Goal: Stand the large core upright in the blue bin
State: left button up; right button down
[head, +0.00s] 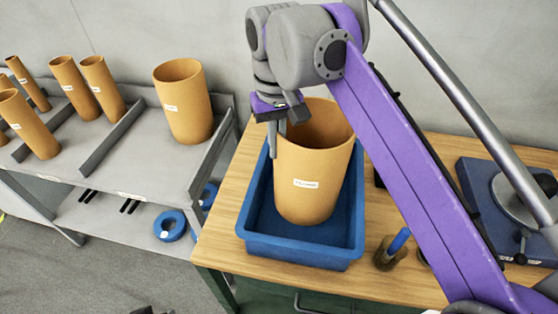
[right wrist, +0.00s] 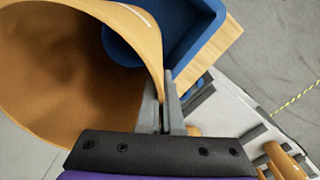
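The large core (head: 313,178), a wide tan cardboard tube with a white label, stands about upright within the walls of the blue bin (head: 300,251). Its lower end is inside the bin; I cannot tell whether it touches the bin floor. My right gripper (head: 281,128) is at the core's upper left rim. In the right wrist view, the fingers (right wrist: 163,112) are on either side of the wall of the core (right wrist: 50,75), shut on it. The blue bin also shows there (right wrist: 190,35), behind the core. My left gripper is not in view.
A grey rack (head: 140,160) on the left holds another wide core (head: 184,103) and several narrower ones. Blue rings (head: 170,226) lie on its lower shelf. On the wooden table (head: 222,235), a blue-handled brush (head: 391,250) and a dark blue device (head: 480,180) stand right of the bin.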

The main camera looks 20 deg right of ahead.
jog(key=shift+f, duration=1.7)
jog(key=c, duration=1.5)
grip_release()
jog(key=shift+f+b, duration=0.15)
jog(key=shift+b, duration=0.15)
jog(key=o, duration=0.4)
notch_tip(320, 180, up, 12)
jog(key=p, duration=0.2)
jog(key=shift+r+p, duration=0.2)
jog(key=shift+p, duration=0.2)
